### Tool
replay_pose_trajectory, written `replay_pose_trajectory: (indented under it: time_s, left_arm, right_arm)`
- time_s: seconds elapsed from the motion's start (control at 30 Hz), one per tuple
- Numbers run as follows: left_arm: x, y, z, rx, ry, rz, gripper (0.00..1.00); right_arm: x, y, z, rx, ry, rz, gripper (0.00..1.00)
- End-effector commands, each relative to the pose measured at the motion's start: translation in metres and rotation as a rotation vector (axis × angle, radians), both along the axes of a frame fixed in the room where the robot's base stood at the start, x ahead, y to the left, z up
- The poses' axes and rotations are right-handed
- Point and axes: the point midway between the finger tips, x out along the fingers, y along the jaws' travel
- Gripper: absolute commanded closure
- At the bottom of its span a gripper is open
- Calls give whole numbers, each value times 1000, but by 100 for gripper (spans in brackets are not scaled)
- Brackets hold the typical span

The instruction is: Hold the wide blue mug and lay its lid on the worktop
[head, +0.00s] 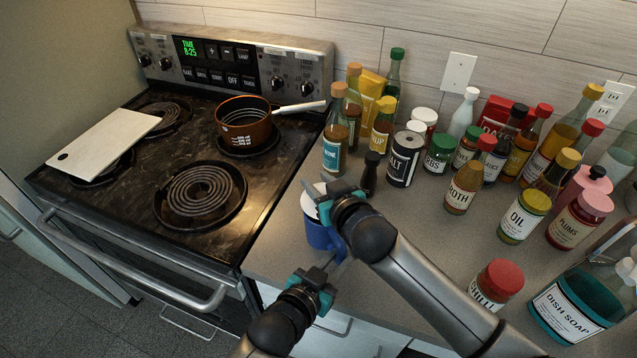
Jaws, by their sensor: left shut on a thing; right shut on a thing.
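The wide blue mug (319,237) is at the left edge of the worktop (274,262), beside the stove. Its white lid (310,206) shows at the top of the mug, partly hidden by my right gripper. My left gripper (335,256) comes from below and is shut on the mug at its lower right side. My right gripper (322,193) is above the mug and is shut on the lid. I cannot tell whether the lid still touches the mug's rim.
A dark pepper bottle (369,176) and a salt tin (404,160) stand close behind my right gripper. Several bottles and jars crowd the worktop's back and right. The stove (120,200) holds a brown saucepan (243,127) and a white board (105,145). Worktop left of the mug is narrow.

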Motion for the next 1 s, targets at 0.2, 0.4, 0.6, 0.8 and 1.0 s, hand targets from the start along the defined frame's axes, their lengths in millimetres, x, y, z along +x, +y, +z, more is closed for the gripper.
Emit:
replay_pose_trajectory:
  time_s: [0.2,0.4,0.6,0.8,1.0]
  left_arm:
    - [0,0,0,1,1,1,100]
    - [0,0,0,0,1,0,100]
    - [0,0,0,0,1,0,66]
    - [0,0,0,0,1,0,44]
    - [0,0,0,0,0,0,39]
  right_arm:
    - [0,0,29,0,-4,1,100]
    - [0,0,36,0,-1,0,100]
    - [0,0,36,0,-1,0,100]
    - [0,0,36,0,-1,0,100]
    - [0,0,36,0,-1,0,100]
